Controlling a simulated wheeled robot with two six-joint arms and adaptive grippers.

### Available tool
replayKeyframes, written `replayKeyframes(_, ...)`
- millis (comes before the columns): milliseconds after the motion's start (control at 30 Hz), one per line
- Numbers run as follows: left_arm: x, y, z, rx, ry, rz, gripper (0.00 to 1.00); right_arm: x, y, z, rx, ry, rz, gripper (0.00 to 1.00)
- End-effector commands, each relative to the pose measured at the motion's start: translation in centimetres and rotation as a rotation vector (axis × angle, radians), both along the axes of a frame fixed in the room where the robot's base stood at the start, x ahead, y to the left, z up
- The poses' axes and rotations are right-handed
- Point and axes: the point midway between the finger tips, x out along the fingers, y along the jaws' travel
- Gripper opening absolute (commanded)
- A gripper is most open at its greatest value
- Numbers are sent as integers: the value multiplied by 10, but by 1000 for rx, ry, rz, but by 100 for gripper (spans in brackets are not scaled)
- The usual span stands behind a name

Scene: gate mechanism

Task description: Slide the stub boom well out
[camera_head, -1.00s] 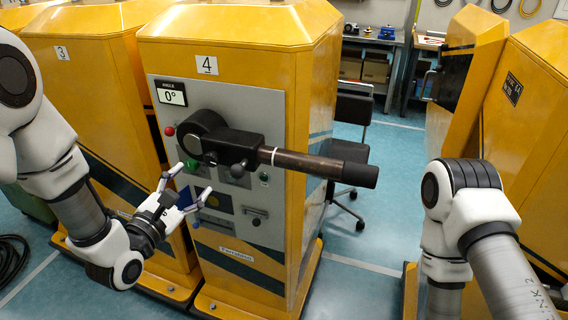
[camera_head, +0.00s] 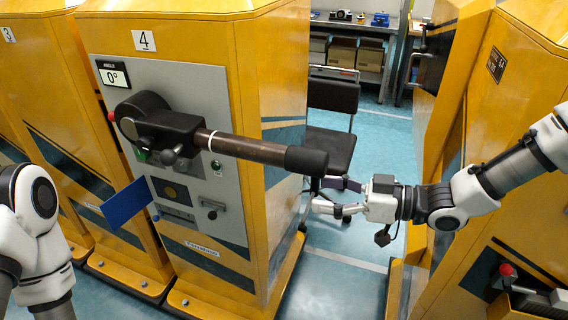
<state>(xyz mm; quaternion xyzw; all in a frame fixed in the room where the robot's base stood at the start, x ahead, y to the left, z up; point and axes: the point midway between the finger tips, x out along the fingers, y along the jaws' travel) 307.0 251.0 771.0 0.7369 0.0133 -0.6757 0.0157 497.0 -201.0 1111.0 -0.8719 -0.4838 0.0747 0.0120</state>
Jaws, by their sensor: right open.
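The stub boom (camera_head: 248,148) is a brown round bar with a black end cap (camera_head: 306,160) and a white ring close to its black housing (camera_head: 165,130). It points right and slightly down from the front of cabinet 4. A small round-headed knob (camera_head: 169,157) sits under the housing. My right gripper (camera_head: 317,194) is open and empty, just below the black end cap in the picture, with its fingers pointing left. They appear apart from the boom. My left arm shows at the lower left, but its gripper is out of view.
The angle display (camera_head: 113,74) reads 0°. A black chair (camera_head: 333,115) stands behind the boom's end. Another yellow cabinet (camera_head: 518,110) is close on the right. Blue floor (camera_head: 345,290) shows between the cabinets.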

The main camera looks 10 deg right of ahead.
Motion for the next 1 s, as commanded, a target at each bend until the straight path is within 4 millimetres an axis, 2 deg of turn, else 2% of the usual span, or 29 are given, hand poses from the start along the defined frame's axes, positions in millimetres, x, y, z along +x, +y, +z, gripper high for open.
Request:
replayKeyframes(33,-17,0,-18,0,39,-2,66,5,-7,19,31,-61,-23,69)
replayKeyframes(100,-31,-1,-27,0,73,-3,66,6,-12,42,54,-115,-36,69)
replayKeyframes(200,-39,-1,-32,-1,92,-3,66,7,-12,55,55,-145,-36,69)
replayKeyframes(367,-39,-1,-30,-1,91,-2,66,14,-2,55,48,-141,-34,69)
replayKeyframes(700,-38,-1,-23,-1,89,-2,66,43,42,56,48,-141,-34,69)
replayKeyframes(833,-38,-1,-22,-2,89,-1,66,49,51,55,51,-141,-36,69)
replayKeyframes(1000,-38,-1,-22,-1,88,-2,66,51,53,55,54,-143,-38,69)
